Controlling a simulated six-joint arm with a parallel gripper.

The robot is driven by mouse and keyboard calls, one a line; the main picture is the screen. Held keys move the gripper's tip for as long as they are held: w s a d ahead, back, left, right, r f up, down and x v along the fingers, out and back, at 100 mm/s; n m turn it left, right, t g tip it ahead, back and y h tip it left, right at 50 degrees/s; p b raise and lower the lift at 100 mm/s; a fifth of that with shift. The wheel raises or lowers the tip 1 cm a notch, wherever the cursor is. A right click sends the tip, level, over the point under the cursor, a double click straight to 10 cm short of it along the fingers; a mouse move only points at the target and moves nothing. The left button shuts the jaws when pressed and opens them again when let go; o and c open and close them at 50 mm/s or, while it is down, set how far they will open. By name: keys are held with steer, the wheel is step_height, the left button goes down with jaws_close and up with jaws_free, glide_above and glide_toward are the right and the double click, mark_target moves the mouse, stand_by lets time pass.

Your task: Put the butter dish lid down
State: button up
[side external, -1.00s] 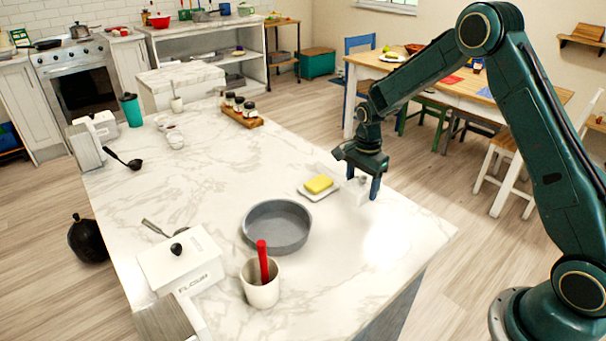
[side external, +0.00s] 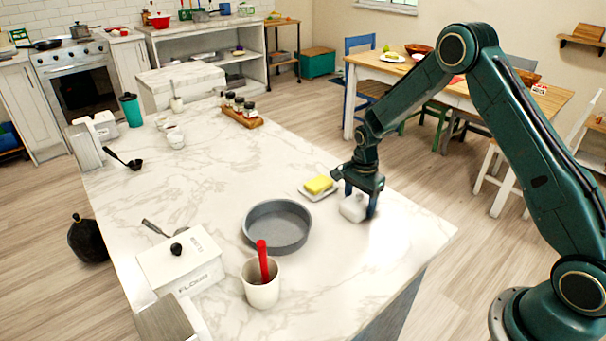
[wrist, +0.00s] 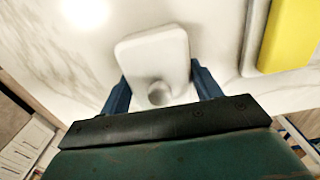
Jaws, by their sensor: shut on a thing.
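The white butter dish lid (side external: 353,208) is between the fingers of my gripper (side external: 357,203), to the right of the butter dish. It looks low, at or just above the counter; I cannot tell whether it touches. In the wrist view the lid (wrist: 156,55) shows its round knob toward my gripper (wrist: 160,85), whose blue fingers close on its two sides. The butter dish base (side external: 325,195) is a small white plate with a yellow block of butter (side external: 318,184) on it, uncovered. The butter also shows at the right of the wrist view (wrist: 290,35).
A grey round pan (side external: 277,226) stands left of the lid. A white crock (side external: 262,292) with a red utensil and a flour box (side external: 180,263) are nearer the front. A spice rack (side external: 242,116) is farther back. The marble counter (side external: 390,245) is clear right of the lid.

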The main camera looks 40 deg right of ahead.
mark_target(361, 194)
steer(key=shift+f, duration=0.1)
steer(key=o, duration=1)
step_height(361, 194, up, 12)
steer(key=shift+r, duration=0.1)
stand_by(0.4)
stand_by(0.4)
